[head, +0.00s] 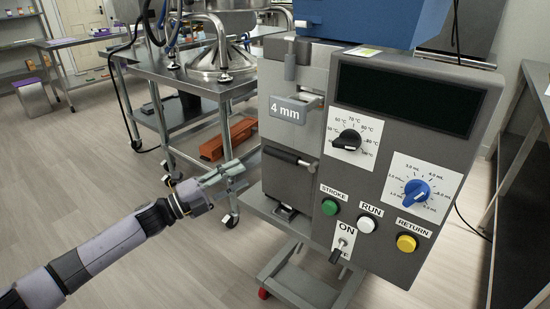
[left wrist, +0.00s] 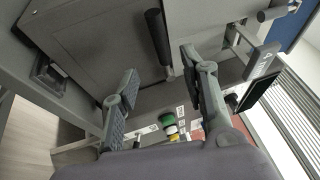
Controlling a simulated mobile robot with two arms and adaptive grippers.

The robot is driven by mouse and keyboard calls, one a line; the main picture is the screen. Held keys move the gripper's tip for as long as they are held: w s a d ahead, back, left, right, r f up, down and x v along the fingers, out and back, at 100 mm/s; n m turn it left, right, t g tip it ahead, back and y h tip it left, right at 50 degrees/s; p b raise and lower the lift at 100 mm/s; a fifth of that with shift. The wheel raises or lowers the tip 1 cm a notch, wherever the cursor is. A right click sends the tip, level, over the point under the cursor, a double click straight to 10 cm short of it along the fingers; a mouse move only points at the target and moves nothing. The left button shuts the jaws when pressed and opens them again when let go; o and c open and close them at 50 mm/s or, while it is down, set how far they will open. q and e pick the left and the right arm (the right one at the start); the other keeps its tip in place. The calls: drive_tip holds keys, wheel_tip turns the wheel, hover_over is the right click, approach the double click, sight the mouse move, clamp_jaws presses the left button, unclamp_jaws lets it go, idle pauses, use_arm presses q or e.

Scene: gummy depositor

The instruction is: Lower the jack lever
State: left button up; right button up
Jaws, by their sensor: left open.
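The grey depositor machine (head: 400,170) stands at the right of the head view. A black-gripped lever (head: 288,156) juts out below its 4 mm plate; no label names it as the jack lever. In the left wrist view the black grip (left wrist: 158,37) lies ahead, between the directions of the two fingers. My left gripper (head: 232,172) is left of the machine, apart from the lever. Its fingers are spread and empty, as the left wrist view (left wrist: 160,66) also shows. My right gripper is in neither view.
The machine's front carries a black dial (head: 347,140), a blue dial (head: 416,192), green (head: 329,207), white (head: 367,224) and yellow (head: 406,243) buttons and a toggle switch (head: 342,243). A steel cart (head: 185,80) stands behind my left gripper. Open floor (head: 90,150) lies left.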

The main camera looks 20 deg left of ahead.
sight(277, 157)
use_arm(q)
drive_tip(key=x, duration=1.1)
drive_tip(key=shift+w+d, duration=0.1)
drive_tip(key=shift+w, duration=0.1)
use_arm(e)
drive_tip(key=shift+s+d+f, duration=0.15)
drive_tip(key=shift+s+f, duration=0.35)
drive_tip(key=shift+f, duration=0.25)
use_arm(q)
drive_tip(key=shift+c, duration=0.6)
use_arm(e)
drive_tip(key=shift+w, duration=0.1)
use_arm(q)
drive_tip(key=c, duration=0.4)
clamp_jaws()
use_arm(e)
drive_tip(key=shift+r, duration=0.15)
